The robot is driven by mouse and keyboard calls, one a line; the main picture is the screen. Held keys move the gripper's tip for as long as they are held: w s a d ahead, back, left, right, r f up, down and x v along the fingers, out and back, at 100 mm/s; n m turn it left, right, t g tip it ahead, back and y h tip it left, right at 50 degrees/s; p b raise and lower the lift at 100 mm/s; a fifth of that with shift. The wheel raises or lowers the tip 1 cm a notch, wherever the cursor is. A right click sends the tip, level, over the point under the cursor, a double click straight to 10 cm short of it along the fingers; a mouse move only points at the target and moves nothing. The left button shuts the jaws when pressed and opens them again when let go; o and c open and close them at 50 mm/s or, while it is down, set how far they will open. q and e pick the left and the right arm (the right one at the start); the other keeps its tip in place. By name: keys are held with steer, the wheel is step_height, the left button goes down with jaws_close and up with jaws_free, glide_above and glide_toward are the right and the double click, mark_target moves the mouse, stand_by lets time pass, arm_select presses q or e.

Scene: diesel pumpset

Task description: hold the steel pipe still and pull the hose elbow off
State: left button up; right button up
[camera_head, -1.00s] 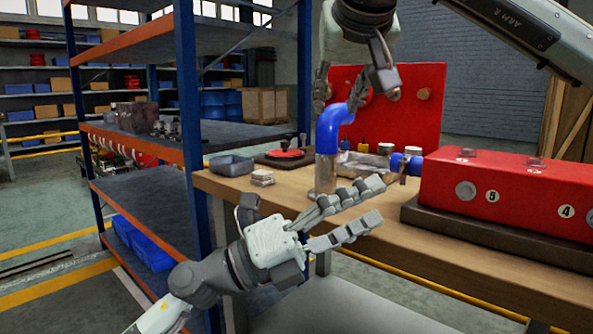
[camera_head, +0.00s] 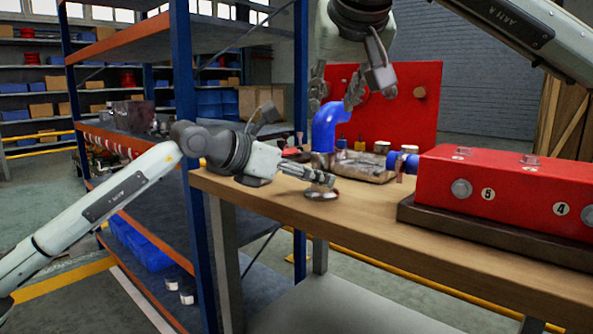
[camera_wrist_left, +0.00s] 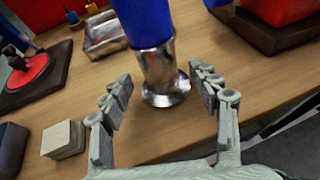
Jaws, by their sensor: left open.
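The steel pipe (camera_head: 320,160) stands upright on the bench on a round foot, partly hidden by my left gripper in the head view. The blue hose elbow (camera_head: 328,122) sits on its top and bends to the right. My left gripper (camera_head: 318,176) is open and low in front of the pipe. In the left wrist view the pipe (camera_wrist_left: 160,68) stands just beyond and between the open fingertips (camera_wrist_left: 160,84), with a gap on each side. My right gripper (camera_head: 337,92) is above the elbow, its fingers apart on either side; contact is not clear.
The wooden bench (camera_head: 400,225) carries a red engine block (camera_head: 500,185) at right, with a blue stub on its side. A metal tray (camera_wrist_left: 103,35) and a pale block stack (camera_wrist_left: 63,139) lie near the pipe. A blue-posted shelf (camera_head: 183,150) stands at left.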

arm_select(q)
steer(key=shift+x, duration=1.8)
steer(key=shift+c, duration=1.4)
jaws_close()
